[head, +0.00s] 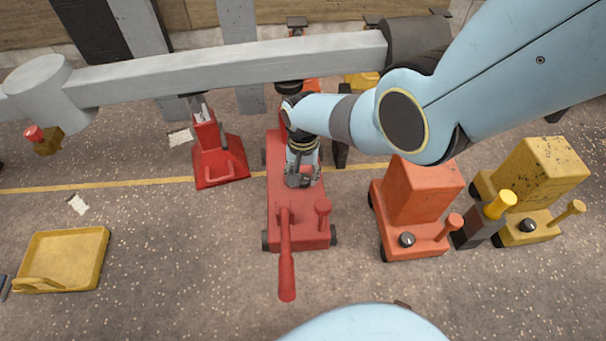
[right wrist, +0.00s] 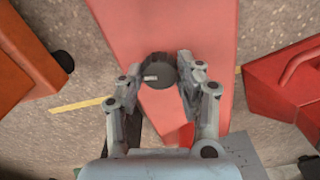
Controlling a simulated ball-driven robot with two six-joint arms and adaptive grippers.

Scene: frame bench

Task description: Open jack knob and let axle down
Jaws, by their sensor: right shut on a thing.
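The red jack (head: 308,228) stands on the floor in the middle of the head view, its long handle (head: 287,265) pointing toward me. My right gripper (head: 302,182) is down on top of its body. In the right wrist view, the two fingers (right wrist: 160,88) are shut on a dark round knob (right wrist: 160,72) with a pale mark, on the red jack's top (right wrist: 135,25). The fingers hide the knob in the head view. The grey axle (head: 230,68) runs across the top of the head view. My left gripper is not in view.
A red stand (head: 220,170) is under the axle, left of the jack. An orange jack (head: 420,195) and a yellow one (head: 540,170) stand to the right. A yellow tray (head: 85,250) lies at lower left. Floor between tray and red jack is clear.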

